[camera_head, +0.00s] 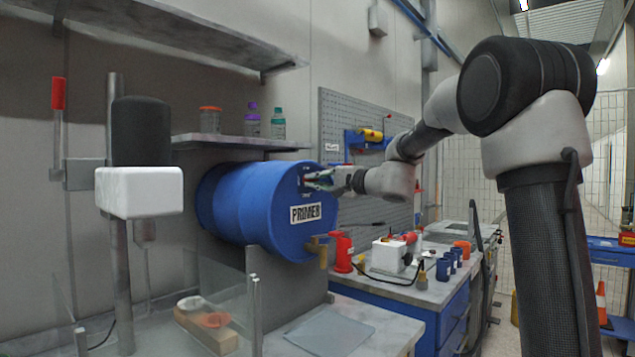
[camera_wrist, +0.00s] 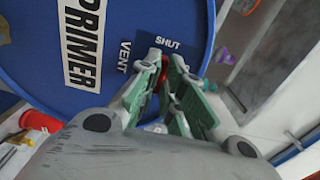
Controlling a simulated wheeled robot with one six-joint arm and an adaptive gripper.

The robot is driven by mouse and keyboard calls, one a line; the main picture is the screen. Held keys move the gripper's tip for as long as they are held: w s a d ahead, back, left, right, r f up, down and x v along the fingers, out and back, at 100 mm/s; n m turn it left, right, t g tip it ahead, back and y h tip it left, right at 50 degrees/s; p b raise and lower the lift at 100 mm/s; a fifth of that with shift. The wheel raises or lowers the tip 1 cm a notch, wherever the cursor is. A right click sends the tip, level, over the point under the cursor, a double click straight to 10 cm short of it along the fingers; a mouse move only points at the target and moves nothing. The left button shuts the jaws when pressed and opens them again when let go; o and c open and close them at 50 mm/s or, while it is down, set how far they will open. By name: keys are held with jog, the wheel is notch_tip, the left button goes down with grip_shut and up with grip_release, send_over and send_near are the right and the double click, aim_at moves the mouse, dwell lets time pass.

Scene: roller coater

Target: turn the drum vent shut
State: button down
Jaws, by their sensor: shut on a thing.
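The blue drum (camera_head: 250,205) lies on its side, with a PRIMER label on its round end; that end also fills much of the wrist view (camera_wrist: 30,45). My gripper (camera_head: 318,180) reaches the upper part of that end from the right. In the wrist view its green-padded fingers (camera_wrist: 170,75) are closed on the red drum vent (camera_wrist: 163,72), which is mostly hidden between them. A dark blue plate (camera_wrist: 168,42) reading SHUT lies just beyond the fingertips, and the word VENT stands beside it. The vent's exact angle cannot be told.
A brass tap (camera_head: 321,249) sticks out low on the drum's end. A red can (camera_head: 342,252) and a white box (camera_head: 392,257) stand on the bench below. A shelf (camera_head: 240,143) with bottles hangs above the drum. A pegboard (camera_head: 360,125) stands behind my gripper.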

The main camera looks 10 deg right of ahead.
jog(key=shift+f, duration=0.1)
jog(key=c, duration=1.6)
grip_release()
jog(key=shift+o, duration=0.2)
jog(key=shift+s, duration=0.1)
jog(key=v, duration=1.2)
